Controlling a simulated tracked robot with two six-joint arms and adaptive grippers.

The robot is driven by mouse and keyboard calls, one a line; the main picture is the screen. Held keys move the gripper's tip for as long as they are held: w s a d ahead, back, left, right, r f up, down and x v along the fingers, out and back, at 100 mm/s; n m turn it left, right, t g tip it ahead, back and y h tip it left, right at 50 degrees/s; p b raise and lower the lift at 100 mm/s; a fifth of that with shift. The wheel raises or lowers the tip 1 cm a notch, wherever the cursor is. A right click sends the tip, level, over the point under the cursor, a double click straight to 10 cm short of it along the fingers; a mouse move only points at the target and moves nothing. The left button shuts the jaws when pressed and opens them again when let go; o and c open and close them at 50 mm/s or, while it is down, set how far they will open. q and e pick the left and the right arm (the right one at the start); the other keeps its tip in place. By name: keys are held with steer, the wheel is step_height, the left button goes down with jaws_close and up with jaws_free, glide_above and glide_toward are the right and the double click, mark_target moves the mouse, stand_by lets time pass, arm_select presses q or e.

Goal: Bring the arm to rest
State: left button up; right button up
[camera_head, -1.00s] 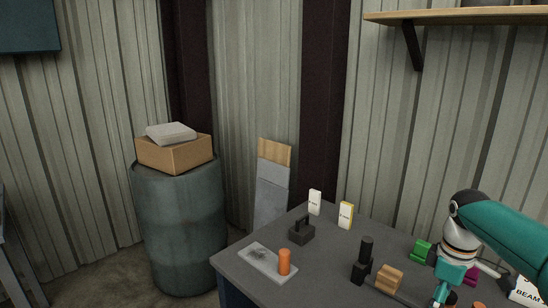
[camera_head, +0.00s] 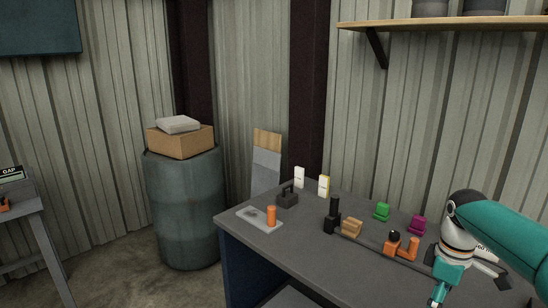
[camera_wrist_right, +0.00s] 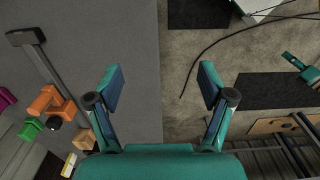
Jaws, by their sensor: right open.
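My right arm comes in from the right in the head view, bent down at its teal and white wrist. My right gripper (camera_head: 439,291) is low over the near right part of the dark table (camera_head: 300,248), partly cut off by the frame edge. In the right wrist view its two teal fingers stand wide apart with nothing between them (camera_wrist_right: 162,85). They hang above the table's edge, with table on the left and floor on the right. A small teal part (camera_wrist_right: 300,68) at the right edge of that view looks like part of my left arm; its jaws cannot be made out.
On the table are an orange cylinder (camera_head: 271,216) on a grey plate, a black handled block (camera_head: 287,199), white cards (camera_head: 299,177), a black upright piece (camera_head: 332,215), and wooden, green (camera_head: 381,212), magenta (camera_head: 417,225) and orange pieces. A barrel (camera_head: 185,210) stands left.

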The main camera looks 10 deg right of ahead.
steer(key=s+a+f+m+y, duration=0.1)
steer(key=a+f+m, duration=0.1)
steer(key=a+f, duration=0.9)
steer(key=s+a+f+m+y, duration=0.15)
steer(key=a+f, duration=0.45)
steer(key=f, duration=0.8)
steer(key=s+a+f+m, duration=0.3)
steer(key=s+a+f, duration=0.2)
steer(key=s, duration=0.3)
steer(key=s+a+f+m+y, duration=0.1)
steer(key=s+a+f+m, duration=0.2)
steer(key=s+a+f, duration=0.3)
steer(key=shift+s+a+f+t, duration=0.15)
steer(key=shift+s+a+t, duration=0.2)
steer(key=shift+s, duration=0.8)
